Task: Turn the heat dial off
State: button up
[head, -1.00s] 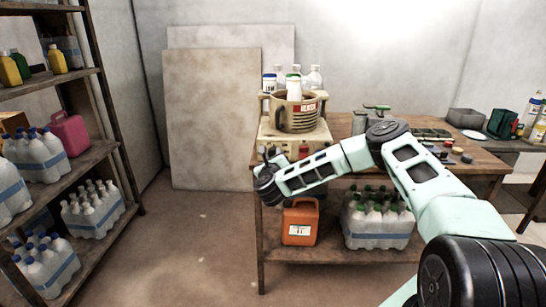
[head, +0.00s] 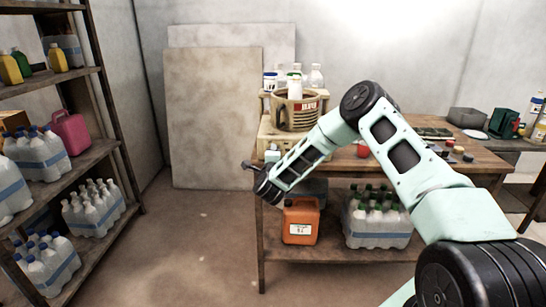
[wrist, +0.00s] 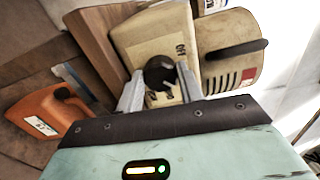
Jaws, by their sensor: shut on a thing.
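The beige heater (head: 270,133) stands at the left end of the wooden table, and it also shows in the wrist view (wrist: 140,36). Its round black heat dial (wrist: 160,72) sits between the two grey fingers of my gripper (wrist: 159,90), which is shut on it. Dark lettering that looks like "OFF" is on the heater face beside the dial. The dial's pointer direction is hard to make out. In the head view my gripper (head: 270,164) is at the heater's front, and my arm covers much of that face.
Several white bottles (head: 316,76) stand behind the vat. An orange jug (head: 300,222) and a pack of green-capped bottles (head: 377,222) stand on the lower shelf. A shelving rack (head: 112,130) is at the left. The floor before the table is clear.

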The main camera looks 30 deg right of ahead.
jog(key=shift+s+f+n+b, duration=0.15)
jog(key=shift+n+b, duration=0.4)
jog(key=shift+n, duration=1.9)
jog(key=shift+w+f+n+b, duration=0.1)
jog(key=shift+n+b, duration=0.45)
jog(key=shift+n, duration=1.9)
jog(key=o, duration=1)
jog(key=shift+s, duration=0.1)
jog(key=b+v, duration=0.2)
jog(key=v, duration=1.5)
jog(key=shift+s+a, duration=0.1)
jog(key=shift+a, duration=0.05)
